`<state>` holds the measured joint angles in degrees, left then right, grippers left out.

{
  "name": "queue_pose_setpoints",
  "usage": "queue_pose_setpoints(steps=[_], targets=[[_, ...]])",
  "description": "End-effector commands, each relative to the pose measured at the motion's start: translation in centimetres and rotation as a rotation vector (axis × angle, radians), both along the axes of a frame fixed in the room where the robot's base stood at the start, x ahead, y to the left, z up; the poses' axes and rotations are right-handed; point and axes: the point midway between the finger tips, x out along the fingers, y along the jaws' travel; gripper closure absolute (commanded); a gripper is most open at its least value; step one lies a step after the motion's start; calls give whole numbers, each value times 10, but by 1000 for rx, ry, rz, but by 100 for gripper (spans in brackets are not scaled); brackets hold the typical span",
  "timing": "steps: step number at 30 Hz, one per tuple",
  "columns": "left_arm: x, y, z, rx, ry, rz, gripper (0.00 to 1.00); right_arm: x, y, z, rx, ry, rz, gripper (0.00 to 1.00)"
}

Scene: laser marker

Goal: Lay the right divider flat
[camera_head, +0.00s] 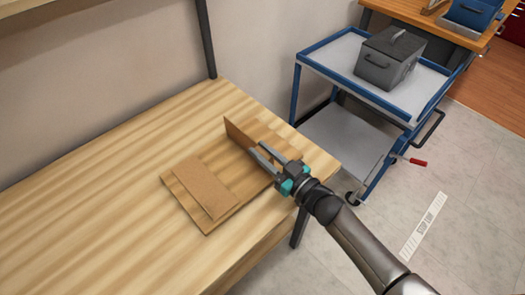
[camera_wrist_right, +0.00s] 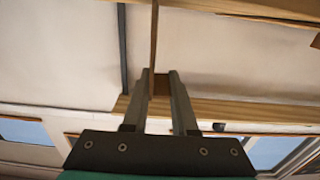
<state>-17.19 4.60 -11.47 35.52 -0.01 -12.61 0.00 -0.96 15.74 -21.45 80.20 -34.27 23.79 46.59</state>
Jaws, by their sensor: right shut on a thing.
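The right divider (camera_head: 240,134) is a thin brown panel. It stands upright on edge on the far right part of a wooden board (camera_head: 233,166) on the table. My right gripper (camera_head: 262,157) reaches in from the lower right and is shut on this divider; the fingers hide part of it. In the right wrist view the divider (camera_wrist_right: 154,42) shows edge-on, near the left finger of my right gripper (camera_wrist_right: 162,80). Another brown panel (camera_head: 207,187) lies flat on the left part of the board. My left gripper is not in view.
The wooden table (camera_head: 85,205) is clear to the left of the board; its right edge is close by. A blue-framed cart (camera_head: 345,55) with a grey toolbox (camera_head: 388,58) stands beyond that edge. A wall and a dark post (camera_head: 206,40) are behind the table.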

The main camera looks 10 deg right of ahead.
Motion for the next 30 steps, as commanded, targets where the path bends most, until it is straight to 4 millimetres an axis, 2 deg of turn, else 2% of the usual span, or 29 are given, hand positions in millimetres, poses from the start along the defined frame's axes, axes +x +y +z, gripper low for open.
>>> queue_pose_setpoints(steps=[20,30], targets=[[0,0,6,0,0,1,48,3,-5,0,48,38,0,100],[0,0,18,0,0,1,48,13,-19,0,222,167,-1,100]])
